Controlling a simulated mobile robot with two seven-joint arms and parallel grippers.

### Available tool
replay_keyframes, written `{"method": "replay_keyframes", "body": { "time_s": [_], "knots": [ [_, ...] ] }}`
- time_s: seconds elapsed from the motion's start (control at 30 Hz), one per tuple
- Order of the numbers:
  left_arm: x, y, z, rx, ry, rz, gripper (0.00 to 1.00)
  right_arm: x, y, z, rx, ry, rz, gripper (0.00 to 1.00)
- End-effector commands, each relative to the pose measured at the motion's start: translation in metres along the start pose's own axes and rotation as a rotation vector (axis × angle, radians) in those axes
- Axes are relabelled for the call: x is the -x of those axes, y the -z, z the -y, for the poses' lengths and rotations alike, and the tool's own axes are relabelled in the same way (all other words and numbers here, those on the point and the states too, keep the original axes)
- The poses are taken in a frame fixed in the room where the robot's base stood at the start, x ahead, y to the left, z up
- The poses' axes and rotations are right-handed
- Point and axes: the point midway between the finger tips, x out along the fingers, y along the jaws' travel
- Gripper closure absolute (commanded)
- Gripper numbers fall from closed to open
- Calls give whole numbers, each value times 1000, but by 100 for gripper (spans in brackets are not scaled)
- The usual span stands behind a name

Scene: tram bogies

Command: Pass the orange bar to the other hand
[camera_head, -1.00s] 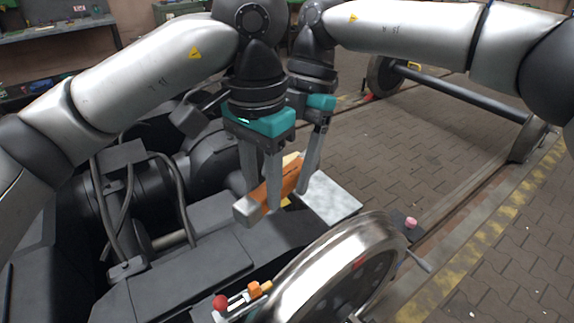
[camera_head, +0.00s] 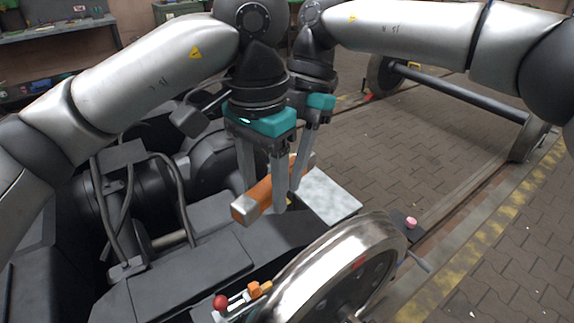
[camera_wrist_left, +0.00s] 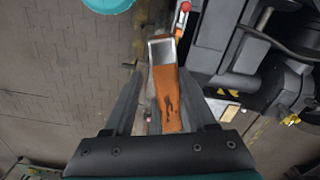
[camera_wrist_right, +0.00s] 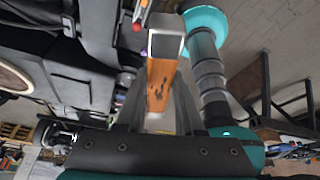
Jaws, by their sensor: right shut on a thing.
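The orange bar (camera_head: 264,192) with a pale grey end is held above a dark machine frame, its grey end toward the lower left. My left gripper (camera_head: 265,197) straddles the bar near the grey end, its fingers apart. In the left wrist view, gaps show between those fingers and the bar (camera_wrist_left: 166,95). My right gripper (camera_head: 296,186) is shut on the bar behind the left one, toward its far end. In the right wrist view the bar (camera_wrist_right: 160,85) sits between the fingers. The right fingers are partly hidden by the left gripper in the head view.
A shiny wheel (camera_head: 335,265) stands in front of the bar. A pale plate (camera_head: 330,196) lies to its right. A red knob (camera_head: 221,302) and small orange parts (camera_head: 256,290) are at the front. Paved floor on the right is largely clear.

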Motion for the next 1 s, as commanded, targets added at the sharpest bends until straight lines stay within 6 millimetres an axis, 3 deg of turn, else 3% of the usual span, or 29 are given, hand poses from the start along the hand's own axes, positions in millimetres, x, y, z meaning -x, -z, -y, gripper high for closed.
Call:
{"method": "replay_keyframes", "body": {
  "time_s": [0.13,0.53,1.0],
  "knots": [
    [0,0,0,2,1,0,28,0,1,0,1,0,-1,100],
    [8,0,2,7,5,-1,28,0,0,1,0,3,-1,100],
    [83,1,2,6,6,-2,28,0,0,1,-1,4,-1,100]
  ]
}}
